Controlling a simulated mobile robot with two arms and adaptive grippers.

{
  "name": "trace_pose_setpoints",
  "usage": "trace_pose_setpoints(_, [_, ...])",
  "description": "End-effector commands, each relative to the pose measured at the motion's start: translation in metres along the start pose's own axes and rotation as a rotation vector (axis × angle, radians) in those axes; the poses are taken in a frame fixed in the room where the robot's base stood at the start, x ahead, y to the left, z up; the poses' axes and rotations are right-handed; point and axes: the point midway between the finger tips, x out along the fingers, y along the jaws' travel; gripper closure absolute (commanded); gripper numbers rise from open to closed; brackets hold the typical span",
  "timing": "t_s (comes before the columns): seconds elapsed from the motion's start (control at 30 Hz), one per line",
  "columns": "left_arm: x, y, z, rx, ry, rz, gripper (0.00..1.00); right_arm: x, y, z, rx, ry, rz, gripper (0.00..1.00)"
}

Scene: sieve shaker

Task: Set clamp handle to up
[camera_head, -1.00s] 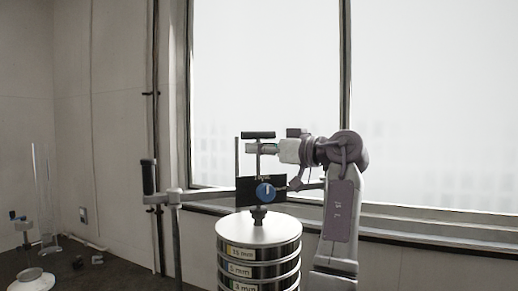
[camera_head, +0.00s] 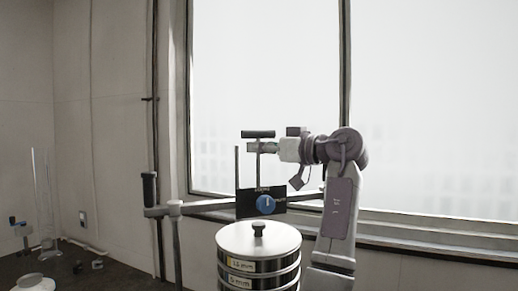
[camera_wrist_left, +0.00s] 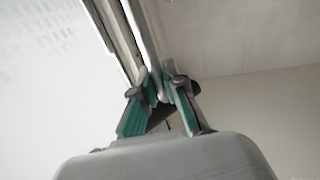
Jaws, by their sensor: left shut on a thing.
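The clamp handle (camera_head: 258,134) is a dark T-shaped bar on a thin upright stem. It stands well above the black plate with a blue dial (camera_head: 265,204) of the sieve shaker's clamp. My left gripper (camera_head: 252,147) is just under the bar at the stem, shut on the handle. In the left wrist view its teal-padded fingers (camera_wrist_left: 160,92) close around a dark part, mostly hidden by the fingers. The sieve stack (camera_head: 258,263) stands below, and its lid knob (camera_head: 259,229) shows a small gap under the plate. My right gripper is not in view.
A horizontal support arm (camera_head: 212,204) joins a post with a black grip (camera_head: 149,189) left of the stack. A thin upright rod (camera_head: 237,167) stands beside the handle. A glass cylinder (camera_head: 41,195) and small items stand far left. A window is behind.

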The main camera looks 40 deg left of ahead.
Motion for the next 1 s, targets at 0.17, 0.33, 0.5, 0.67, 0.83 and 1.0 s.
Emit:
trace_pose_setpoints(0.17, [-0.001,-0.001,-0.007,-0.006,0.016,0.002,0.71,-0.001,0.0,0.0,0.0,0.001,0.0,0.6])
trace_pose_setpoints(0.33, [0.0,-0.001,-0.005,-0.005,0.013,0.001,0.63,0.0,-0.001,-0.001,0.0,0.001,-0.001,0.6])
trace_pose_setpoints(0.5, [-0.001,-0.001,-0.004,-0.004,0.011,0.002,0.63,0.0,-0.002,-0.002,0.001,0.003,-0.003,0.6])
trace_pose_setpoints(0.67, [-0.014,0.0,-0.004,-0.003,0.011,0.003,0.63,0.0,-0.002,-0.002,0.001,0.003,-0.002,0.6])
trace_pose_setpoints(0.83, [-0.048,0.0,-0.004,-0.003,0.011,0.006,0.63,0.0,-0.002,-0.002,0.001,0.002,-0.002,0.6])
trace_pose_setpoints(1.0, [-0.084,0.0,-0.004,-0.003,0.013,0.004,0.63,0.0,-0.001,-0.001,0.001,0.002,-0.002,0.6])
